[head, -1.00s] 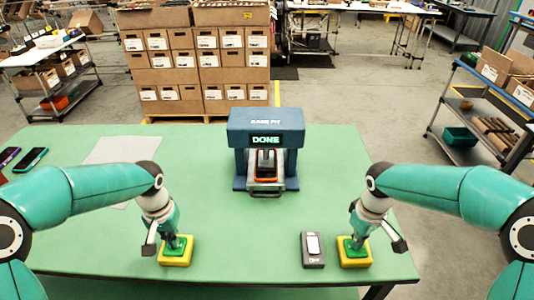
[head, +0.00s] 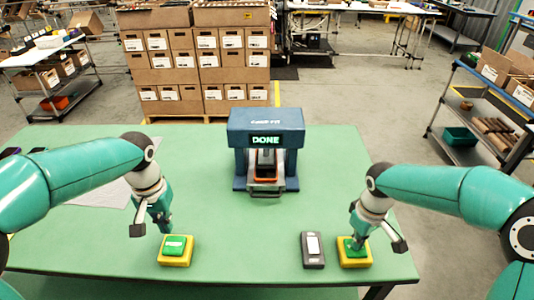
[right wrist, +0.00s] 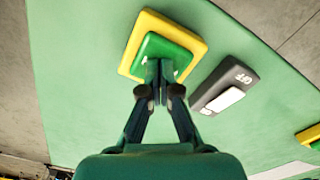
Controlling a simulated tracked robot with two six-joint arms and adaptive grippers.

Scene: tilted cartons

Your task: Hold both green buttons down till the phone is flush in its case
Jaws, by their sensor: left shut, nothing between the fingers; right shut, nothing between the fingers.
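The left green button (head: 173,246) sits on a yellow base at the table's front left. My left gripper (head: 167,230) is shut and empty, just above and behind that button, apart from it. The right green button (head: 348,246) sits on its yellow base; it also shows in the right wrist view (right wrist: 178,50). My right gripper (head: 357,244) is shut with its fingertips on that button. The blue press (head: 237,150) shows "DONE" in green. An orange case (head: 266,179) lies under its head. The phone is hidden or too small to tell, so its fit cannot be judged.
A dark box with a white rocker (head: 312,250) stands just left of the right button; its label reads like "OFF" in the wrist view. A pale sheet (head: 103,190) and dark phones (head: 10,152) lie at the left. The table's middle is clear.

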